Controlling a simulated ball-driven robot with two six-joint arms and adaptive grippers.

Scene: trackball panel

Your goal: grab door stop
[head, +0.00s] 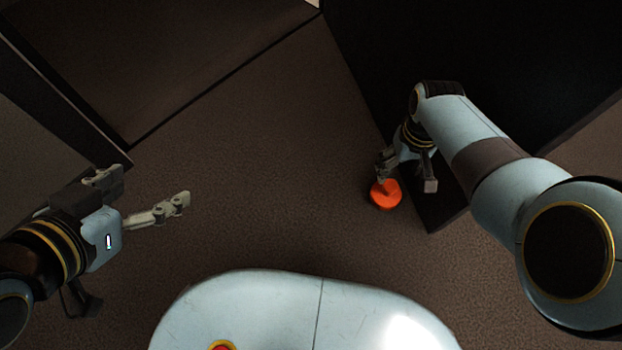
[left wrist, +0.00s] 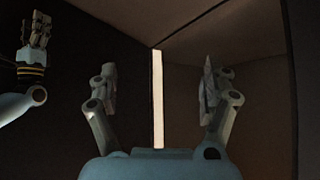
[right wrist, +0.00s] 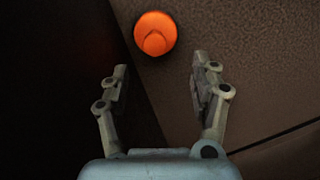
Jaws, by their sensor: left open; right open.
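The door stop is a round orange piece (head: 386,194) on the brown floor, by the lower corner of a dark panel in the head view. In the right wrist view the orange door stop (right wrist: 155,34) lies beyond the fingertips, a little left of the middle between them, with a raised knob on it. My right gripper (head: 408,184) is open and empty, close to the door stop; its fingers (right wrist: 158,82) are apart. In the head view one finger covers a small part of the door stop. My left gripper (head: 153,192) is open and empty, far to the left; its fingers show apart (left wrist: 160,85).
A dark panel (head: 480,90) stands right beside the door stop, close to my right gripper. Another dark panel (head: 60,100) stands at the upper left. The brown floor (head: 270,150) between my grippers is clear.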

